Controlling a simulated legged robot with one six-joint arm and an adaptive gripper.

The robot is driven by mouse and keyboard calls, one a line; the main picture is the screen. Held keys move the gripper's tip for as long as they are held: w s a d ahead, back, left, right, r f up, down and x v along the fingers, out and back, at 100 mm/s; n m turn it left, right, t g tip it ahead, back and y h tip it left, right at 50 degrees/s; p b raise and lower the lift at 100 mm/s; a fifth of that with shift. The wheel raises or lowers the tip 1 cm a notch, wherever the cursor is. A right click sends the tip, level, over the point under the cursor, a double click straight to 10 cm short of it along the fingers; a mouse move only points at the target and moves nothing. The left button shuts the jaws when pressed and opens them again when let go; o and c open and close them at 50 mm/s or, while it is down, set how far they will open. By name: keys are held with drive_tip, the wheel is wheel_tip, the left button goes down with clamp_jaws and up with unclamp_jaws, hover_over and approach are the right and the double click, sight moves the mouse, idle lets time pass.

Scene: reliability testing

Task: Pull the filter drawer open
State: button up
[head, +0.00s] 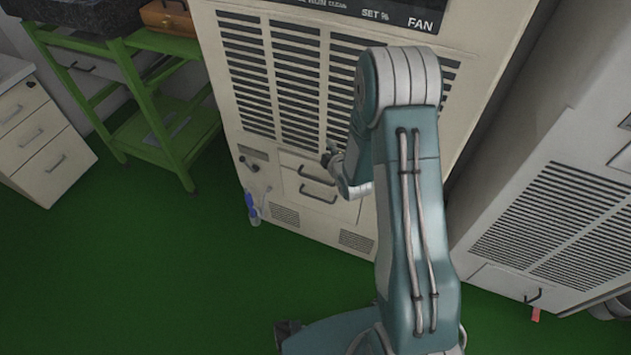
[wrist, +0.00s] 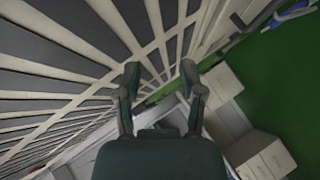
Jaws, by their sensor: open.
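The beige cabinet (head: 350,22) has louvred vent panels. Which handle belongs to the filter drawer is not marked. My gripper (head: 331,156) is near the cabinet front, just above and right of the upper handle. In the wrist view my gripper (wrist: 160,74) is open with nothing between its fingers, and vent slats (wrist: 60,60) fill the left side.
A green cart (head: 150,105) and a white drawer unit (head: 40,140) stand at the left. A blue-topped bottle (head: 252,209) hangs by the cabinet's lower left. Another vented cabinet (head: 560,215) stands at the right. The green floor (head: 130,270) in front is clear.

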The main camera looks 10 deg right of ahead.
wheel_tip(320, 180, down, 8)
drive_tip(key=s+n+t, duration=0.1)
drive_tip(key=s+n, duration=0.1)
drive_tip(key=s, duration=0.1)
drive_tip(key=n+t+y, duration=0.1)
drive_tip(key=n+t, duration=0.1)
approach(316, 180)
drive_tip(key=w, duration=0.3)
drive_tip(key=w+a+f, duration=0.1)
drive_tip(key=w, duration=0.6)
drive_tip(key=shift+w+a+f, duration=0.2)
drive_tip(key=shift+a+f, duration=0.05)
drive_tip(key=shift+f, duration=0.1)
clamp_jaws()
